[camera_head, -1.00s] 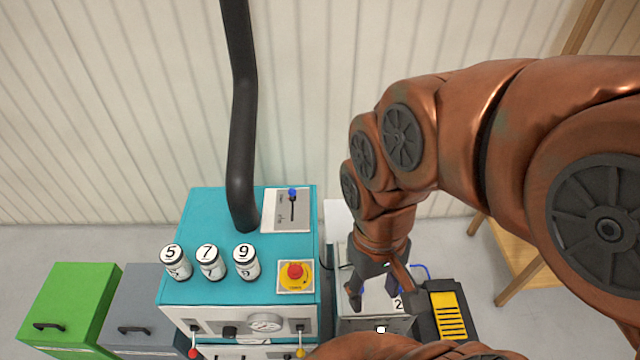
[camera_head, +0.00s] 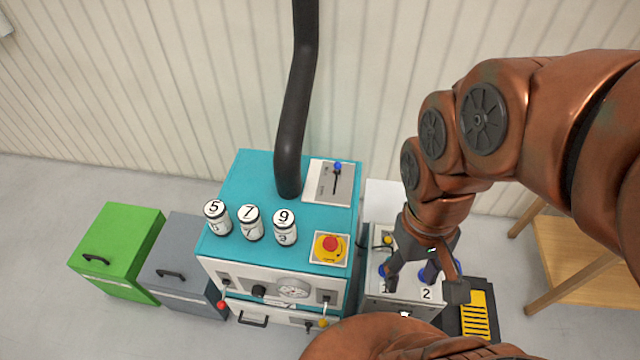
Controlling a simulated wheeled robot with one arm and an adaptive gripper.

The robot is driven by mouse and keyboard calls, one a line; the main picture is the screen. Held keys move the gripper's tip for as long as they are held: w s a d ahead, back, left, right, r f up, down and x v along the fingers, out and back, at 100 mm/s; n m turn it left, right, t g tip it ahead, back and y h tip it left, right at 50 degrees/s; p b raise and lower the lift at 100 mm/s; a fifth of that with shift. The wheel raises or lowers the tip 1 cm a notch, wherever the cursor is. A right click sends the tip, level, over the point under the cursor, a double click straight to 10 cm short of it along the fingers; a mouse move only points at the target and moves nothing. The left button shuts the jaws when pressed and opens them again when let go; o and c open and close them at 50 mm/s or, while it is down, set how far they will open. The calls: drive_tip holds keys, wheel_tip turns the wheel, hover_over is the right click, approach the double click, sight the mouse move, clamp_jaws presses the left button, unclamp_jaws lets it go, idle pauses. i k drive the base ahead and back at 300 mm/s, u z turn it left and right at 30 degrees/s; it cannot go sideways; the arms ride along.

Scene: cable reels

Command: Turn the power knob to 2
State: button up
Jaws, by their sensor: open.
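No knob marked as the power knob can be made out. A grey box (camera_head: 376,306) stands right of the teal machine (camera_head: 240,180). A label "2" (camera_head: 426,293) is on the top's front right; another label is mostly covered. A small white part (camera_head: 405,314) is on its front. My gripper (camera_head: 424,285) is open, pointing down over the box top, its fingers spread around the right blue part. Contact cannot be told. The machine's front has a dark knob (camera_head: 258,291).
The teal machine carries jars numbered 5, 7 and 9 (camera_head: 249,223), a red emergency button (camera_head: 330,244) and a blue-tipped lever (camera_head: 337,167). Green (camera_head: 120,245) and grey (camera_head: 190,250) cabinets stand left. A yellow-slatted black unit (camera_head: 478,315) and wooden table (camera_head: 580,260) are right.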

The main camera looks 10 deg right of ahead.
sight(258, 291)
drive_tip(key=u, duration=1.3)
